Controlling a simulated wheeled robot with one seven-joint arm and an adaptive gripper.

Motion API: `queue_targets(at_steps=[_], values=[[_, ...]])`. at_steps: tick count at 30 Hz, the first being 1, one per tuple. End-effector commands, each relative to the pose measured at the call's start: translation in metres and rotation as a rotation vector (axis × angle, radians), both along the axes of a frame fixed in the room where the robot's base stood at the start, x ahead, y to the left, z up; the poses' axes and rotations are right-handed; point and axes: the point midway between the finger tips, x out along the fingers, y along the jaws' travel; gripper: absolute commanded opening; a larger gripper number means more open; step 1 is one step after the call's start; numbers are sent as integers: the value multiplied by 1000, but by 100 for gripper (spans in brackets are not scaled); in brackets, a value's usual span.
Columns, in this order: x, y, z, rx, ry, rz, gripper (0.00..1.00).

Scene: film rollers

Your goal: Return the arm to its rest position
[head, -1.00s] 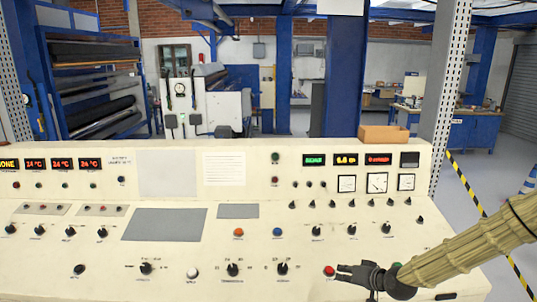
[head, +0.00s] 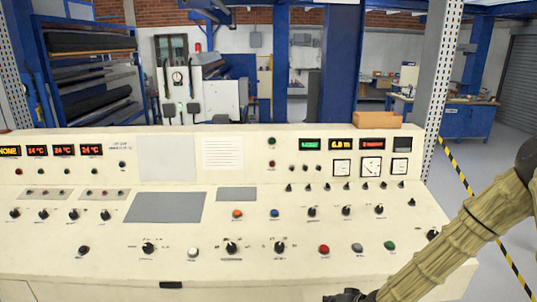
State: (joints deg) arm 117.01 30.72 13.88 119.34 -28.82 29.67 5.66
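My gripper (head: 348,296) shows only in part at the bottom edge of the head view, dark and cut off by the frame. Whether its fingers are open or shut cannot be seen. My arm, in a tan ribbed cover, runs from the right edge down to it. The gripper is in front of and below the control console (head: 300,262), apart from its buttons. A red button (head: 324,250), a grey button (head: 357,248) and a green button (head: 390,245) show uncovered on the console's lower right.
The cream console fills the front, with knobs, gauges (head: 371,167) and lit displays. An orange-brown box (head: 377,120) sits on its top right. A perforated post (head: 437,85) stands behind it. Open floor with a yellow-black stripe (head: 480,210) lies right, partly behind my arm.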

Motion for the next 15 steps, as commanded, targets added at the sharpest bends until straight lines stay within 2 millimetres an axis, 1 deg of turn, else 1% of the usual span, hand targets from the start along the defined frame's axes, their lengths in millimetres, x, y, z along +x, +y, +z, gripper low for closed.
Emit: queue_targets(at_steps=[1, 2, 5, 6, 8, 9, 11, 12, 14, 15], values=[[-19, 5, -19, -13, 37, 7, 0], [-30, 8, -30, -23, 59, 10, 0], [-74, 15, -64, -60, 139, 14, 0], [-94, 16, -78, -76, 174, 15, 0], [-123, 18, -97, -103, 225, 16, 0], [-143, 18, -109, -123, 258, 17, 0], [-173, 17, -125, -157, 308, 20, 0], [-195, 15, -135, -180, 341, 22, 0], [-225, 12, -148, -217, 389, 24, 0], [-246, 9, -156, -242, 421, 25, 0]])
